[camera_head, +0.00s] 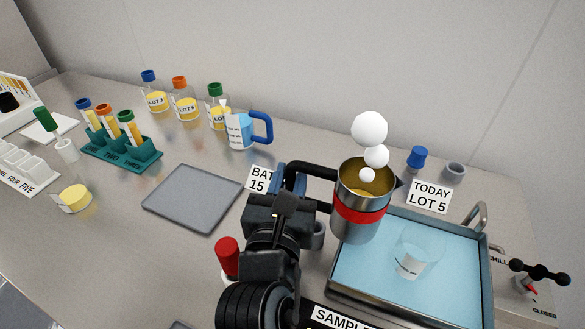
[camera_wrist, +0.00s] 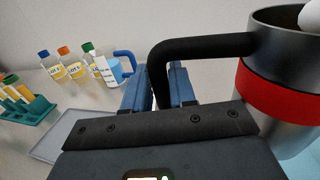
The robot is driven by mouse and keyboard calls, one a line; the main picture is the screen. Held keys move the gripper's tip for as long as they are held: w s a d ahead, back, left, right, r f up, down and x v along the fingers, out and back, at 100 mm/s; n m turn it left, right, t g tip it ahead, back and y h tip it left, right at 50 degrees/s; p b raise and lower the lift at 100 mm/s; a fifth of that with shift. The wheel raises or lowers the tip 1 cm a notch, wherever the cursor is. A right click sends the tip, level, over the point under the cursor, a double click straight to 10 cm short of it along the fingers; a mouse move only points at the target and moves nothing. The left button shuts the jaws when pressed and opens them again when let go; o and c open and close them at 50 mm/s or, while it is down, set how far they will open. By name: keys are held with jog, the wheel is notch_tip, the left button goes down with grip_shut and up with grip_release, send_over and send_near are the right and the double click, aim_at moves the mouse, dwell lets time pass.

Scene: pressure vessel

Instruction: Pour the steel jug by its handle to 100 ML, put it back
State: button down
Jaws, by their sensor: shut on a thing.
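The steel jug (camera_head: 362,223) has a red band, a black handle and yellow contents inside. White puffs rise above its mouth. My gripper (camera_head: 285,180) is shut on the handle, and the jug looks near upright. In the wrist view the blue fingers (camera_wrist: 161,88) are at the black handle, with the jug (camera_wrist: 262,95) at right. A clear beaker (camera_head: 417,254) with printed marks stands in the blue-floored tray (camera_head: 370,287), right of the jug. The jug overlaps the tray's left back corner in the picture. The beaker's marks are too small to read, and I see no yellow in it.
A grey mat (camera_head: 192,198) lies empty at left. A blue-handled measuring jug (camera_head: 240,130) and several lot bottles (camera_head: 184,103) stand behind. A teal tube rack (camera_head: 122,151) is further left. A red-capped item (camera_head: 228,258) is beside my arm. A black valve handle (camera_head: 540,271) is at right.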

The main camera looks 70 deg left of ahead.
aim_at(320, 170)
jog(key=shift+d+r+p, duration=0.15)
jog(key=shift+r+p, duration=0.05)
jog(key=shift+p, duration=0.15)
jog(key=shift+w+d+r+m, duration=0.25)
jog(key=shift+r+m, duration=0.1)
jog(key=shift+m, duration=0.2)
jog(key=shift+w+d+r+m, duration=0.1)
jog(key=shift+w+r+m, duration=0.15)
jog(key=shift+m, duration=0.3)
jog(key=shift+w+d+r+m+t+y, duration=0.3)
jog(key=shift+w+d+r+m, duration=0.45)
jog(key=shift+m, duration=0.35)
jog(key=shift+s+a, duration=0.15)
jog(key=shift+w+d+r+m, duration=0.45)
jog(key=shift+w+m, duration=0.15)
jog(key=shift+m, duration=0.2)
jog(key=shift+w+d+r+m+t, duration=0.25)
jog(key=shift+w+d+r+m, duration=0.15)
jog(key=shift+r, duration=0.25)
jog(key=shift+w+d+r+m+t, duration=0.3)
jog(key=shift+w+r+m, duration=0.2)
jog(key=shift+r, duration=0.1)
jog(key=shift+w+d+r+m, duration=0.25)
jog(key=shift+w+r+m, duration=0.05)
jog(key=shift+r+m, duration=0.25)
jog(key=shift+w+d+r+m, duration=0.3)
jog(key=shift+r+m, duration=0.15)
jog(key=shift+r, duration=0.1)
dwell(0.7)
